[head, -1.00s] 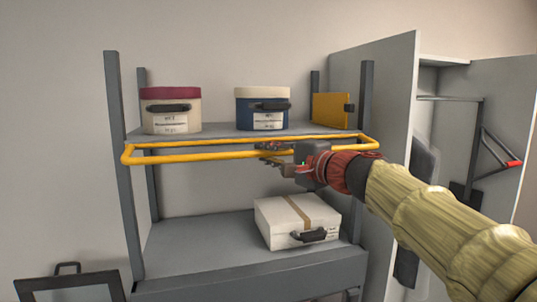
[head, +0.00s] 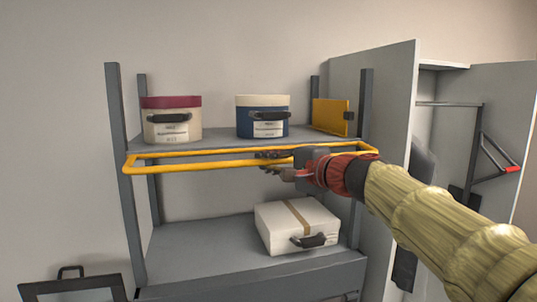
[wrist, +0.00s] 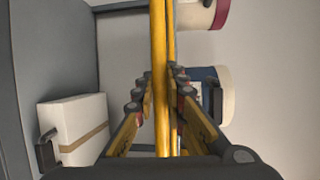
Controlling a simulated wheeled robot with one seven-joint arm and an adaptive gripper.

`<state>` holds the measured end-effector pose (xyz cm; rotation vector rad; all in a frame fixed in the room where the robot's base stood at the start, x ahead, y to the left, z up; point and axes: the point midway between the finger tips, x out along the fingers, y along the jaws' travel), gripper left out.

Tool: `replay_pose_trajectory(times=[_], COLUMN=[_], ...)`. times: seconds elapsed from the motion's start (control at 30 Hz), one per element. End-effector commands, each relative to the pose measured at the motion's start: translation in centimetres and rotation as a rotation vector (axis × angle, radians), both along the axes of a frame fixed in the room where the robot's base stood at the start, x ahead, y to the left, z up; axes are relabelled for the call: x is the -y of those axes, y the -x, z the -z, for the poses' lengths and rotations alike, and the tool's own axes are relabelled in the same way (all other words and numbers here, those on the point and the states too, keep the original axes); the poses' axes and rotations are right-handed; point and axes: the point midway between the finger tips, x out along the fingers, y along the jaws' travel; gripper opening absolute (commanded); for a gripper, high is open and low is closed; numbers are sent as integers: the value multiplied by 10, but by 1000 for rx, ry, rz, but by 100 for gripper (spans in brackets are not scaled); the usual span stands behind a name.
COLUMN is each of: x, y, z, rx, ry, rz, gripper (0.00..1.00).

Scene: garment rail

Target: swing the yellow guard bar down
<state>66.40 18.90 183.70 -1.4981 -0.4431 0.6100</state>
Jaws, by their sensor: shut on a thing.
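The yellow guard bar (head: 200,168) is a long loop that spans the front of the grey shelf rack, at about the height of the upper shelf. It sticks out toward me, close to level. My gripper (head: 268,162) is shut on its front rail, right of the middle. In the wrist view the yellow guard bar (wrist: 159,60) runs up between the two fingers of my gripper (wrist: 161,95). My fingers hide a short stretch of the rail in the head view.
On the upper shelf (head: 218,140) stand a cream box with a red lid (head: 171,118), a blue box with a cream lid (head: 262,115) and a yellow panel (head: 330,117). A white case (head: 297,225) lies on the lower shelf. An open grey locker (head: 440,150) stands at the right.

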Motion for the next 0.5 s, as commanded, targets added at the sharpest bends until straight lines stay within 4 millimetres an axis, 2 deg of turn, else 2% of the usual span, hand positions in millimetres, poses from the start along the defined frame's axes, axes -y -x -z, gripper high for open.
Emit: replay_pose_trajectory(times=[0.03,0.13,0.5], x=[0,0,1], y=[1,1,1], z=[-8,-13,-16], rx=[-6,-22,-23], ry=[4,10,7], rz=[0,1,2], gripper=[0,0,0])
